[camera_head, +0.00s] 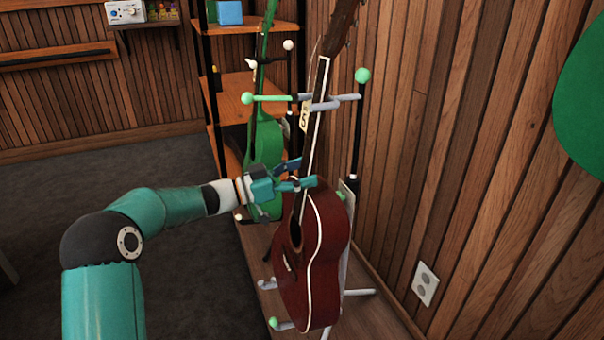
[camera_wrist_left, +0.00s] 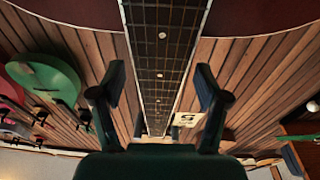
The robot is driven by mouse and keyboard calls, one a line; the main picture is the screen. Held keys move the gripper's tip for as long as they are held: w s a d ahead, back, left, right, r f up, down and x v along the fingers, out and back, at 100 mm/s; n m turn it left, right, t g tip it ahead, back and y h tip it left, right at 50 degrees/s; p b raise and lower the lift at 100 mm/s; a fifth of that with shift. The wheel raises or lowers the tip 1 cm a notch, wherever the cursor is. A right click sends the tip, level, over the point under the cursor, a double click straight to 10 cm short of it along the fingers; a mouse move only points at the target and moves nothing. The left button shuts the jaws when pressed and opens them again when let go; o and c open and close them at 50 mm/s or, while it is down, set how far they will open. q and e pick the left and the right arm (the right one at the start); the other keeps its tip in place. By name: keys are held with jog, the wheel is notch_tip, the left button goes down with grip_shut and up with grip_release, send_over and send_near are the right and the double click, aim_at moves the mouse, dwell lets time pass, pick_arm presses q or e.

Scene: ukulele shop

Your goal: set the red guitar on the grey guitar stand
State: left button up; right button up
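The red guitar (camera_head: 327,225) is upright at the grey guitar stand (camera_head: 358,292), its body low by the stand's lower arms and its neck by the upper grey fork. Whether its weight rests on the stand cannot be told. My left gripper (camera_head: 303,183) is at the neck just above the body. In the left wrist view its fingers (camera_wrist_left: 160,85) are apart on either side of the fretboard (camera_wrist_left: 163,45), with a visible gap at each side. The body hides much of the stand. My right gripper is not in view.
A green guitar (camera_head: 266,150) hangs or stands just behind, close to the red one. Wooden shelves (camera_head: 240,92) are at the back. A panelled wall with a socket (camera_head: 425,283) is close on the right. The dark carpet (camera_head: 190,270) at left is clear.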

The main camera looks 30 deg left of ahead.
pick_arm(q)
jog(key=shift+f, duration=0.3)
jog(key=v, duration=1.2)
